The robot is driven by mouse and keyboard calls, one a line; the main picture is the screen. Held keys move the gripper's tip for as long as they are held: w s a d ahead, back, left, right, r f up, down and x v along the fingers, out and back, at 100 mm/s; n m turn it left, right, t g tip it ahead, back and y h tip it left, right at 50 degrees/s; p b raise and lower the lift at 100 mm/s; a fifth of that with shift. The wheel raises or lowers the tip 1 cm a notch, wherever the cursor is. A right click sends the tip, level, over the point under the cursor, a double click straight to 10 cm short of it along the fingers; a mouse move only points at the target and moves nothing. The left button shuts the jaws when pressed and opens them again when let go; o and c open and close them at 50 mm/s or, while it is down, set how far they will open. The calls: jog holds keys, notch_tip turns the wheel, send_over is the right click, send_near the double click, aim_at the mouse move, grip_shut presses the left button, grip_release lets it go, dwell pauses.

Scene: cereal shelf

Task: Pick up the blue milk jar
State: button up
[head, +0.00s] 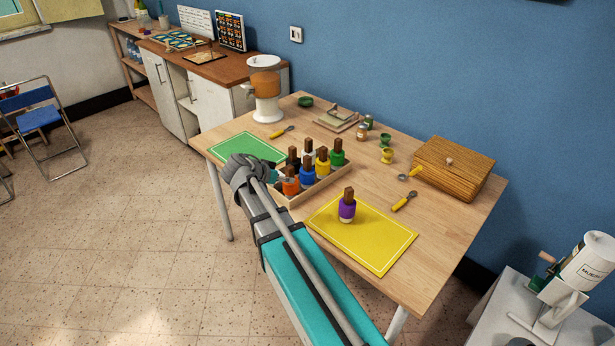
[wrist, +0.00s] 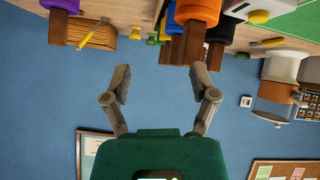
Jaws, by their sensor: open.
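The blue jar (head: 307,173) with a brown stopper stands upright in a wooden tray (head: 322,186), among several other coloured jars. In the wrist view, which is upside down, a blue jar (wrist: 226,27) shows partly hidden behind the orange jar (wrist: 197,12). The orange jar (head: 290,186) stands at the tray's near left. My gripper (wrist: 160,72) is open with nothing between its fingers. In the head view my arm largely hides it, at the left side of the tray, close to the orange jar.
Yellow (head: 323,162), green (head: 337,154), white and black jars crowd the tray. A purple jar (head: 347,208) stands on the yellow mat (head: 378,248). A green mat (head: 243,146) lies left.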

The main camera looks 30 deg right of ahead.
aim_at(305, 158)
jog(key=w+r, duration=0.1)
jog(key=w+r+m+h, duration=0.1)
jog(key=w+d+r+m+t+h, duration=0.1)
jog(key=w, duration=0.1)
jog(key=shift+r, duration=0.35)
jog(key=b+x, duration=0.3)
jog(key=x, duration=0.4)
jog(key=shift+w+d+f, duration=0.1)
jog(key=shift+d+f, duration=0.05)
jog(key=shift+w+d+f, duration=0.15)
jog(key=shift+d, duration=0.3)
jog(key=shift+d, duration=0.1)
jog(key=shift+w+b+x, duration=0.2)
jog(key=shift+b+x, duration=1.1)
jog(key=shift+x, duration=1.25)
jog(key=shift+c, duration=0.2)
grip_shut()
